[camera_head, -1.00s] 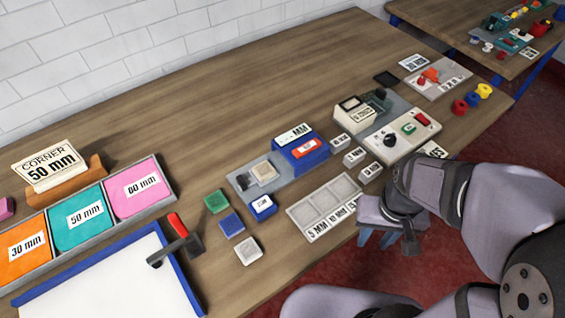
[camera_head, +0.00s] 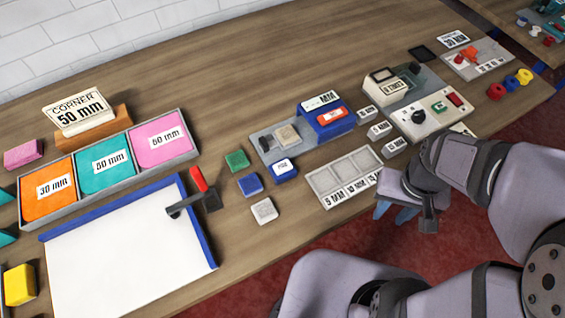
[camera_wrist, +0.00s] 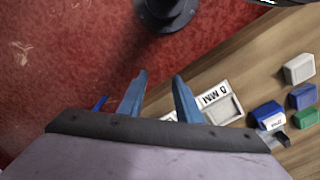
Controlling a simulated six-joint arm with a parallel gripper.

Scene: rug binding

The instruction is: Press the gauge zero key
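A blue gauge block (camera_head: 318,130) with a white "MM" label (camera_head: 320,100) stands on a grey plate in the head view. A red key (camera_head: 331,116) with small, unreadable lettering is on its top. My gripper (camera_head: 394,212) hangs at the table's front edge, to the right of and nearer than the gauge, touching nothing that I can see. In the wrist view its two blue fingers (camera_wrist: 160,78) are apart with nothing between them. The gauge does not show clearly in the wrist view.
A beige tray (camera_head: 324,203) with size labels lies between my gripper and the gauge; its end shows in the wrist view (camera_wrist: 238,118). Small white blocks (camera_head: 379,131) and a control box with a red switch (camera_head: 455,100) stand right. Coloured blocks (camera_head: 250,184) lie left.

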